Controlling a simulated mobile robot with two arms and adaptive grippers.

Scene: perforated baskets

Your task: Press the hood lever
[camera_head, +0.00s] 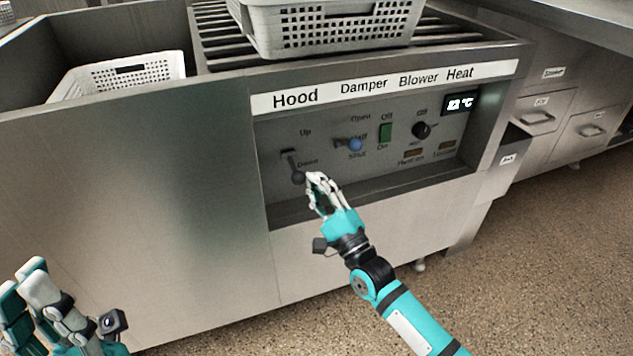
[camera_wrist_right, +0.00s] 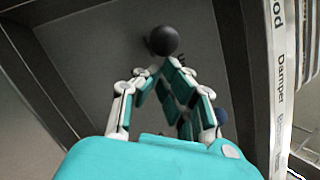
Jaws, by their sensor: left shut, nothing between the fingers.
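The hood lever, a short stick with a black ball knob (camera_head: 298,178), is on the control panel under the "Hood" label. It slants downward, with the knob just below the word "Down". In the right wrist view the knob (camera_wrist_right: 163,41) is just beyond my fingertips. My right gripper (camera_head: 315,178) is at the lower right of the knob, very close to it; I cannot tell if they touch. Its fingertips (camera_wrist_right: 161,67) come together in the wrist view, with nothing seen between them. My left gripper (camera_head: 24,272) is shut and empty at the lower left, away from the panel.
The recessed panel (camera_head: 385,190) also has a damper lever with a blue knob (camera_head: 355,145), a green blower switch (camera_head: 385,132) and a black heat knob (camera_head: 422,130). The floor in front is clear.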

